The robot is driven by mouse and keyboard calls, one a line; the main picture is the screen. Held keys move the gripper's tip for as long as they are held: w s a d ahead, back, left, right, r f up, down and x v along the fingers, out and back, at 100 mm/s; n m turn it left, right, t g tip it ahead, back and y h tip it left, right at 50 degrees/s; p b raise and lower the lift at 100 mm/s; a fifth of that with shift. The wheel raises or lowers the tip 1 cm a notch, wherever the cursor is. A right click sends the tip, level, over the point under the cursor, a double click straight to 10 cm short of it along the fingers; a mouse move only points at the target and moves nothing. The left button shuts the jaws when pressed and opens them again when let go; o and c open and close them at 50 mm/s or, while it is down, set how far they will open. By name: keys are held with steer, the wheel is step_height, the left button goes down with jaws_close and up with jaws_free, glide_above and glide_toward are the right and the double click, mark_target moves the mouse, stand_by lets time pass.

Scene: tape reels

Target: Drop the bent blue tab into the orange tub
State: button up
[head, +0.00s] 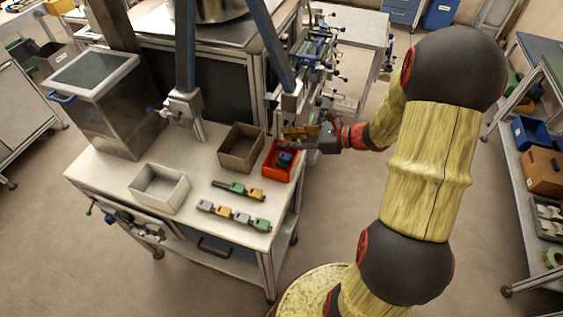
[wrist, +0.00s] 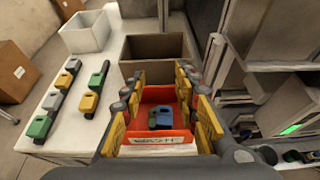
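The orange tub (head: 270,172) stands at the right edge of the white bench top. In the wrist view its front wall (wrist: 135,150) carries a white label. A blue tab (head: 285,158) lies inside the tub, and it also shows in the wrist view (wrist: 166,118). A dark green piece (wrist: 153,121) lies against it; their exact shapes are hard to tell. My gripper (head: 302,132) is above the tub. In the wrist view my gripper's yellow fingers (wrist: 158,82) are spread wide on both sides of the tub, with nothing held between them.
A brown-grey bin (head: 241,147) stands just left of the tub. A pale empty box (head: 160,188) is further left. Several grey, yellow and green tabs (head: 234,215) lie in two rows at the front of the bench. A tall metal bin (head: 100,105) stands at the back left.

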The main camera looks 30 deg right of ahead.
steer(key=shift+o, duration=1.2)
steer(key=v, duration=1.2)
